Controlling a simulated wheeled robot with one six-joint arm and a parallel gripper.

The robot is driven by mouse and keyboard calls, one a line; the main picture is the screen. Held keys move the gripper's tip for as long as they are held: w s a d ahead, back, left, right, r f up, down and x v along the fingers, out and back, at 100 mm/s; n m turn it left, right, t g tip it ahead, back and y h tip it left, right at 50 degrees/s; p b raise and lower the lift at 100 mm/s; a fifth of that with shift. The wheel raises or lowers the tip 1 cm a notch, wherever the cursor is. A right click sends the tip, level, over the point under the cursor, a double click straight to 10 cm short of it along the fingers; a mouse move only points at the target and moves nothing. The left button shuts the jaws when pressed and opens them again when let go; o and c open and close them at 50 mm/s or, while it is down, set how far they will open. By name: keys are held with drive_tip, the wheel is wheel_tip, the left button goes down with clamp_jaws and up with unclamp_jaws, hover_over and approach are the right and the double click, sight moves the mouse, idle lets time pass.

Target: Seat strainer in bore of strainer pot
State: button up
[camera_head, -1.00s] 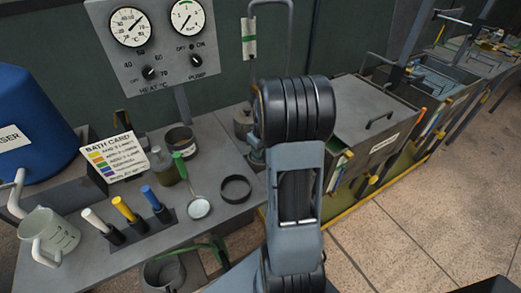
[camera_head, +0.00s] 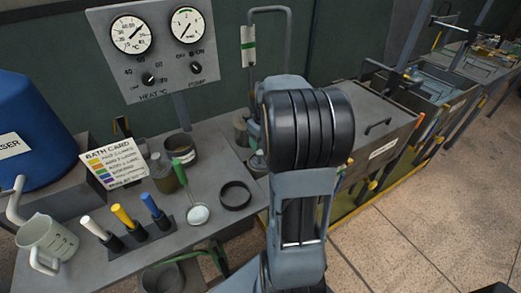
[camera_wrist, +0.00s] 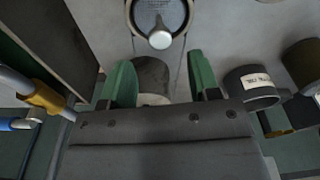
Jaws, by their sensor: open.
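A small tool with a green handle (camera_head: 184,178) and a round pale end (camera_head: 197,214), which looks like the strainer, lies on the grey bench in the head view. A dark open pot (camera_head: 180,147) with a pale label stands behind it, possibly the strainer pot. In the wrist view a dark pot with a white label (camera_wrist: 251,89) is right of my gripper (camera_wrist: 158,85). My gripper's green fingers are spread, with a dark grey cylinder (camera_wrist: 153,75) showing beyond the gap; nothing is visibly held. My arm hides the gripper in the head view.
A black ring (camera_head: 235,195) lies right of the green-handled tool. Colored-handled tools (camera_head: 124,217) stand in a rack beside a measuring jug (camera_head: 47,243). A bath card (camera_head: 114,163) and blue drum (camera_head: 30,130) are left. A lidded tank (camera_head: 368,130) stands right of my arm.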

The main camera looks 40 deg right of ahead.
drive_tip(key=s+a+r, duration=0.1)
drive_tip(key=s+a, duration=0.2)
drive_tip(key=a, duration=0.4)
drive_tip(key=s+a+r+t, duration=0.1)
drive_tip(key=s+a, duration=0.3)
drive_tip(key=a, duration=0.3)
drive_tip(key=s+a+r+t, duration=0.1)
drive_tip(key=s+a+r, duration=0.1)
drive_tip(key=s+a, duration=0.2)
drive_tip(key=a, duration=0.3)
drive_tip(key=shift+s+m, duration=0.2)
drive_tip(key=shift+m, duration=0.1)
